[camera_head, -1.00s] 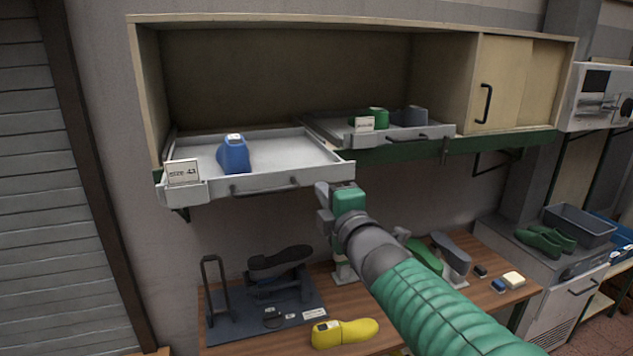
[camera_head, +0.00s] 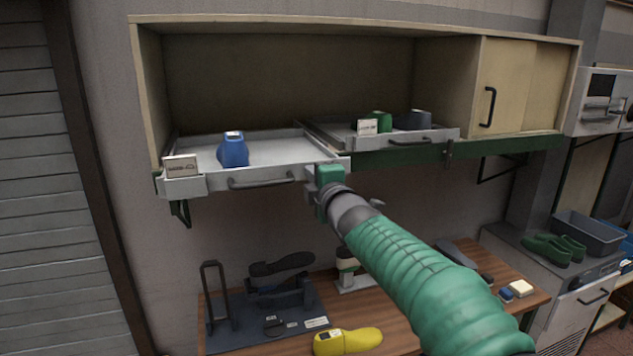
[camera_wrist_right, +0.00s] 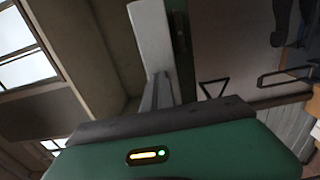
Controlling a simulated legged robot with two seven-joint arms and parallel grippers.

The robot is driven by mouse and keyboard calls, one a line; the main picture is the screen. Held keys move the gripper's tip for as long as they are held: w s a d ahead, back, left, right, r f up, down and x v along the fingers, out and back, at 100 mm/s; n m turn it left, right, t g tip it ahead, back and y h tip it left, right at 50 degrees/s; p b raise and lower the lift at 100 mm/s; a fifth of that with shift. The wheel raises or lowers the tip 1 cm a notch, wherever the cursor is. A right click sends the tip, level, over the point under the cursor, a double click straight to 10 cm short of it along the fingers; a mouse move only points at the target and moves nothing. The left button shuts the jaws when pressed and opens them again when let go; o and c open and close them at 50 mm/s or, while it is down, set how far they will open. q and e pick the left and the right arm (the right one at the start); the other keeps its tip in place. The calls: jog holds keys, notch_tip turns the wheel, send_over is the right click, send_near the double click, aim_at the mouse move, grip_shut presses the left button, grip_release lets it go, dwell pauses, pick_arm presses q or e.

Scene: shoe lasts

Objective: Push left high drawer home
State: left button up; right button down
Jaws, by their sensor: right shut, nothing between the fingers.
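The left high drawer (camera_head: 218,182) is a light grey tray in the left part of the open wall cabinet, in the head view. It sticks out a little in front of the cabinet. A blue shoe last (camera_head: 233,152) and a size card (camera_head: 181,167) are on it. My right gripper (camera_head: 313,180) is shut and empty at the right end of the drawer front, right of the handle (camera_head: 262,181). It seems to touch the front; the exact contact is hidden. In the wrist view a pale panel (camera_wrist_right: 151,40), likely the drawer, stands ahead. My left gripper is out of view.
Below, a wooden bench (camera_head: 395,318) holds a yellow last (camera_head: 347,341) and a dark stand (camera_head: 225,325).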

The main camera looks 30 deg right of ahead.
jog(key=shift+w+d+f, duration=0.1)
jog(key=shift+w+d, duration=0.2)
jog(key=shift+w, duration=0.25)
jog(key=shift+w+d+f, duration=0.1)
jog(key=shift+w+d, duration=0.2)
jog(key=shift+w, duration=0.25)
jog(key=shift+x, duration=1.85)
jog(key=shift+w, duration=0.35)
jog(key=shift+p, duration=0.3)
